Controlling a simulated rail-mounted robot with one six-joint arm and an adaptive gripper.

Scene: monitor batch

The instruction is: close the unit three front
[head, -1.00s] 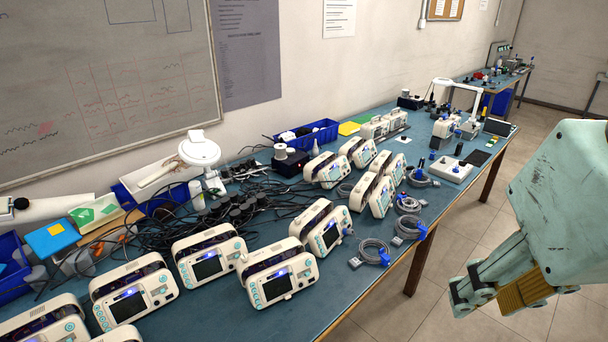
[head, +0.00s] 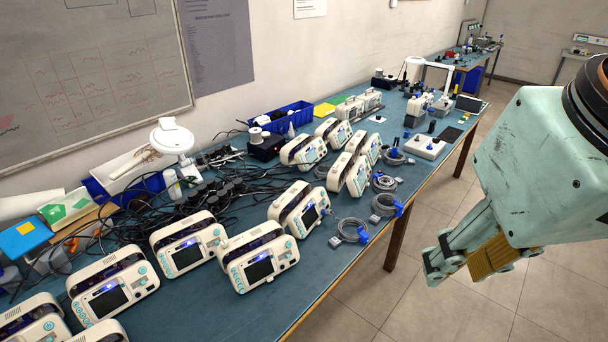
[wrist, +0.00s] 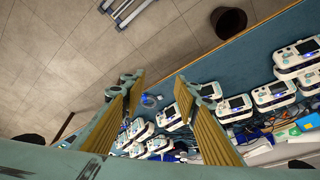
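Several cream monitor units with dark screens stand on the blue bench in the head view. Nearer ones include a front unit (head: 258,268), one behind it (head: 187,254), one at lower left (head: 110,292) and one farther along (head: 309,214). These show dark gaps between their fronts and carrying handles. No readable label tells me which is unit three, and I cannot tell which front stands open. My gripper (head: 438,268) hangs right of the bench, beyond its edge and apart from all units. In the wrist view my gripper (wrist: 160,84) has its fingers spread with nothing between them.
Coiled grey cables with blue clips (head: 352,230) lie along the bench's right edge. Black cables (head: 215,205) tangle behind the units. A white lamp (head: 172,140) and a blue bin (head: 282,118) stand along the wall. Floor right of the bench (head: 400,290) is clear.

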